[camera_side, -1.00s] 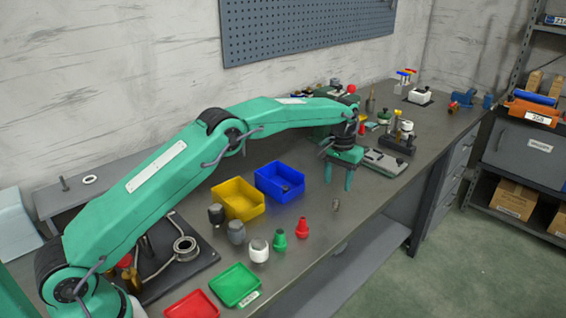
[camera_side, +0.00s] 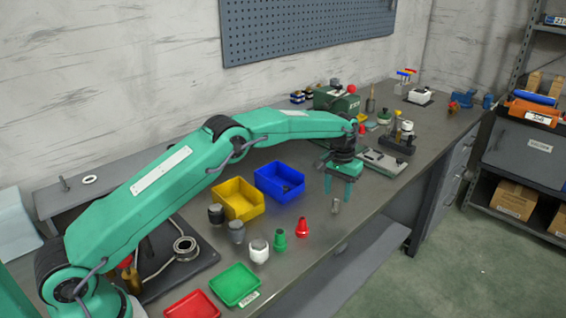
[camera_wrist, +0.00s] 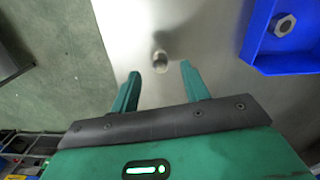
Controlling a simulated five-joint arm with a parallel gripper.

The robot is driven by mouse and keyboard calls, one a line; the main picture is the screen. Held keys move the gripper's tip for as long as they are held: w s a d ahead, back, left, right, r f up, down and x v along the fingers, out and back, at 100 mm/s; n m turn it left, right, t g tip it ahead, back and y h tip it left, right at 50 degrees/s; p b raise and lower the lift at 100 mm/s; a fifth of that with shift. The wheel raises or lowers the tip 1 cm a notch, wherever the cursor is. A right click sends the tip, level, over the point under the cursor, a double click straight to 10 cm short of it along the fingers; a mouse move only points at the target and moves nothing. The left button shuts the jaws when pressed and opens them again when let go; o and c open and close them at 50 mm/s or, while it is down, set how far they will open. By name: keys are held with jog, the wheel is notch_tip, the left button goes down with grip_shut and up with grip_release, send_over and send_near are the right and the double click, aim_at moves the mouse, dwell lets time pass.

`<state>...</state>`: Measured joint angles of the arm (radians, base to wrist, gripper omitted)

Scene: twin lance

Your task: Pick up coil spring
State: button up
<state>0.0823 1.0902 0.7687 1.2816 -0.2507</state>
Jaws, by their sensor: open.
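The coil spring (camera_side: 336,206) is a small grey upright piece on the grey bench near its front edge, in the side view. In the wrist view the coil spring (camera_wrist: 160,62) shows as a small metallic ring shape just beyond the gap between my fingertips. My gripper (camera_side: 338,194) is open and empty, pointing down, with its green fingertips just above the spring in the side view. In the wrist view my gripper (camera_wrist: 158,76) has a finger on each side of the gap. I cannot tell whether a finger touches the spring.
A blue bin (camera_side: 268,190) holding a nut (camera_wrist: 285,26) stands left of my gripper. A yellow bin (camera_side: 248,211) is beside it. Red, green, white and dark fittings stand further left. A grey flat device (camera_side: 385,160) lies behind. The bench's front edge is close.

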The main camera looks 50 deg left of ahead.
aim_at(336, 201)
jog(key=shift+f, duration=2.4)
jog(key=shift+c, duration=0.3)
grip_shut()
